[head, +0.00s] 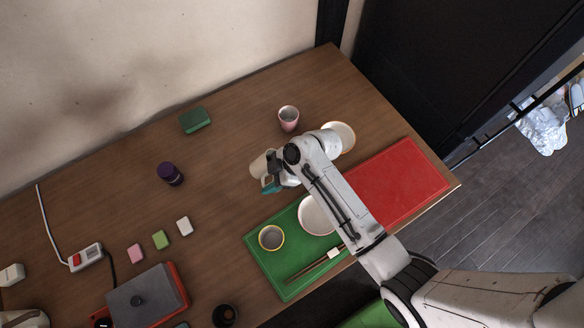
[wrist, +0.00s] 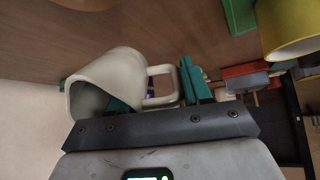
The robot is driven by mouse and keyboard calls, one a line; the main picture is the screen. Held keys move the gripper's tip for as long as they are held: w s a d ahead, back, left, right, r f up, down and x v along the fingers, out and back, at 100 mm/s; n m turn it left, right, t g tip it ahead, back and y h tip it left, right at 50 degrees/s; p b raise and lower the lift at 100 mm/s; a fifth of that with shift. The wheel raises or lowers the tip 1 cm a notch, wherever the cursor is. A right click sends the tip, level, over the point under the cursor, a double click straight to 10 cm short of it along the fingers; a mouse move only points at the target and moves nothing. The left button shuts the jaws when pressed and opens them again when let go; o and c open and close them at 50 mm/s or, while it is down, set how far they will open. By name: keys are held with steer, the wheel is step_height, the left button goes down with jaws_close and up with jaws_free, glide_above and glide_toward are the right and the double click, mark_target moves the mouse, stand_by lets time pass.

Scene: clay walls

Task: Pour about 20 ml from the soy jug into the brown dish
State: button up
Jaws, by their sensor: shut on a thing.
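A cream jug (head: 261,165) with a loop handle is held over the middle of the table; it also shows in the wrist view (wrist: 112,82). My gripper (head: 270,184) has teal fingers and is shut on the jug at its handle side. In the wrist view the jug's mouth faces the lower left, so it looks tilted; I cannot tell how far. Its contents are hidden. No dish is clearly brown. A small dark round vessel (head: 225,315) is at the bottom edge of the head view; I cannot tell whether it is the brown dish.
A yellow-rimmed cup (head: 271,238), a white bowl (head: 314,218) and chopsticks lie on the green mat (head: 264,265). A pink cup (head: 288,116) and a white plate (head: 346,135) stand behind my arm. A purple-capped jar (head: 170,174) is left. The table between jar and jug is clear.

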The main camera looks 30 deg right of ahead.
mark_target(263, 183)
steer(key=shift+a+g+h, duration=0.3)
steer(key=shift+g+h, duration=0.1)
steer(key=shift+h, duration=0.6)
steer(key=shift+w, duration=0.1)
stand_by(1.1)
steer(key=f+h, duration=0.1)
steer(key=a+f+g+h, duration=0.1)
steer(key=f, duration=0.1)
steer(key=shift+w+f+h+b, duration=0.1)
steer(key=shift+w+h+b, duration=0.05)
steer(key=shift+h+b, duration=0.25)
steer(key=shift+a+f+g+h, duration=0.1)
steer(key=shift+f+g+h, duration=0.1)
steer(key=shift+g+h, duration=0.15)
steer(key=shift+a+f+g+h, duration=0.15)
steer(key=shift+g+h, duration=0.2)
steer(key=shift+h, duration=0.4)
